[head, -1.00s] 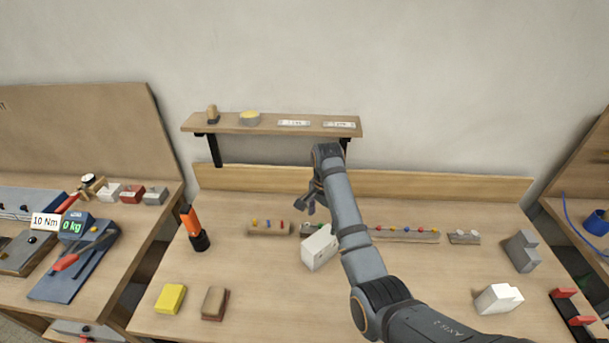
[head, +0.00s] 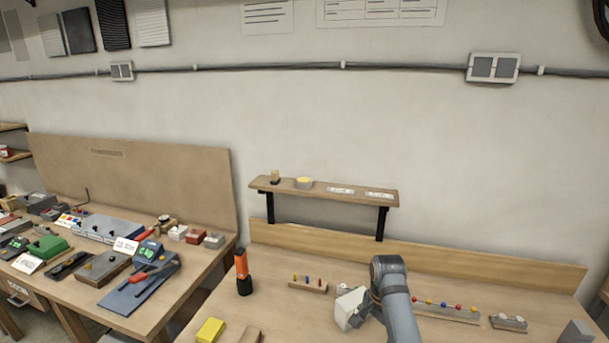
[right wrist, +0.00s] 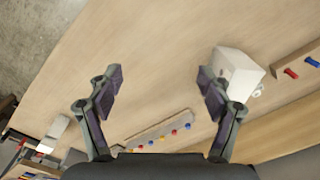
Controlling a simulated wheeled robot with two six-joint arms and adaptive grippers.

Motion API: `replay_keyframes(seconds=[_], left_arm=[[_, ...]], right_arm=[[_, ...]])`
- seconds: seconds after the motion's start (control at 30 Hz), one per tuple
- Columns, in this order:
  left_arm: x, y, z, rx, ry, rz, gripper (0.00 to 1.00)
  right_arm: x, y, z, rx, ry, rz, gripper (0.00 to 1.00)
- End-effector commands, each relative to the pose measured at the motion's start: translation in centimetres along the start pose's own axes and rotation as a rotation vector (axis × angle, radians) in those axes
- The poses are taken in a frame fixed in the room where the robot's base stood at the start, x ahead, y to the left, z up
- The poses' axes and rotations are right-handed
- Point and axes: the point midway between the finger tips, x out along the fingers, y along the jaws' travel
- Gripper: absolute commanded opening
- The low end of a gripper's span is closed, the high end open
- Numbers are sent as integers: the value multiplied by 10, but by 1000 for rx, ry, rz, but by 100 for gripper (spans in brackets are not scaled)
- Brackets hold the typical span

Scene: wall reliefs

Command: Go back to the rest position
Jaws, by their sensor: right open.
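My right arm (head: 397,305) comes in from the bottom of the head view and reaches over the workbench (head: 300,325). Its gripper is hidden behind the arm there. In the right wrist view my right gripper (right wrist: 160,85) is open, with bare bench between its fingers. A white block (head: 350,307) is beside the arm in the head view; it also shows in the right wrist view (right wrist: 236,72), just beyond one finger and not between the fingers. My left gripper is not in view.
An orange and black flashlight (head: 242,272) stands upright at the bench's left. A yellow block (head: 210,331) lies in front. Peg strips (head: 308,285) lie along the back. A shelf (head: 325,190) is on the wall behind. A second bench (head: 200,260) with tools stands at left.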

Motion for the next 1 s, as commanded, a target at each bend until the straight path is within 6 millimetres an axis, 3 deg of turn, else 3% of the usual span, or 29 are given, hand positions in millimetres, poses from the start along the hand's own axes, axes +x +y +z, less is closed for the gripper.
replay_keyframes(seconds=[0.17, 0.5, 0.7, 1.0], left_arm=[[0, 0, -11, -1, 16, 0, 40], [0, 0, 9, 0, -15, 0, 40], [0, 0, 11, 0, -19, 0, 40], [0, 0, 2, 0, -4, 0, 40]], right_arm=[[25, 31, 4, -97, 24, -18, 79], [62, 125, 25, -433, 131, -51, 79], [60, 178, 48, -668, 203, -57, 79], [37, 227, 79, -946, 280, -60, 79]])
